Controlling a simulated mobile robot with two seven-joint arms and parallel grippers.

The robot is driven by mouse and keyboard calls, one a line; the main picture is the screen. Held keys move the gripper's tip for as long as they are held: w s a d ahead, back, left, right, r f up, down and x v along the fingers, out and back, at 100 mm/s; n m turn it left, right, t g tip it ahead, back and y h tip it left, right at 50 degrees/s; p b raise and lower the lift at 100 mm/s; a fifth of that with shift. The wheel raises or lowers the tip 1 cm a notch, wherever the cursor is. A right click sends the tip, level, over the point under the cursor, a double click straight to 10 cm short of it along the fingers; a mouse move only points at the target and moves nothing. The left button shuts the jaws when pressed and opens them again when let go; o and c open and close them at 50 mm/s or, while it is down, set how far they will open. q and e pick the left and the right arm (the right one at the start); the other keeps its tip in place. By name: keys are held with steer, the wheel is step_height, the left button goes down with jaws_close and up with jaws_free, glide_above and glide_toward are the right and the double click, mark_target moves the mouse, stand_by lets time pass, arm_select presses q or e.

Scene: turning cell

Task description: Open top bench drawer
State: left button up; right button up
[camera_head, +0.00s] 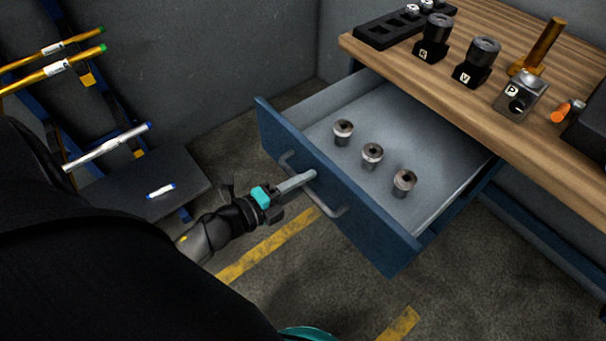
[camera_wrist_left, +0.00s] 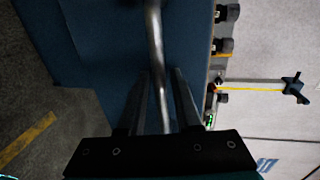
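The top bench drawer (camera_head: 345,205) has a blue front and a grey inside, and stands pulled well out from under the wooden bench top (camera_head: 480,60). Its bar handle (camera_head: 334,212) is on the front. My left gripper (camera_head: 308,178) is at the handle, fingers reaching across the bar. In the left wrist view the handle bar (camera_wrist_left: 155,40) runs between the two fingers (camera_wrist_left: 160,95), which stand apart with gaps showing beside the bar. Whether a finger touches it cannot be told. My right gripper is not in view.
Several metal cylinders (camera_head: 372,155) stand in the drawer. On the bench are holders marked V (camera_head: 476,65) and P (camera_head: 520,97), and a black rack (camera_head: 390,30). A dark rack with yellow and white rods (camera_head: 108,148) stands at left. Floor below the drawer is clear.

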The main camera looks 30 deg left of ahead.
arm_select(q)
steer(key=shift+o, duration=0.9)
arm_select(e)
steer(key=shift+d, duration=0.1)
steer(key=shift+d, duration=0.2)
arm_select(q)
steer(key=shift+s, duration=0.1)
steer(key=shift+s+a, duration=0.15)
steer(key=shift+s, duration=0.1)
steer(key=p+v, duration=0.1)
steer(key=v, duration=1.3)
steer(key=shift+s, duration=0.3)
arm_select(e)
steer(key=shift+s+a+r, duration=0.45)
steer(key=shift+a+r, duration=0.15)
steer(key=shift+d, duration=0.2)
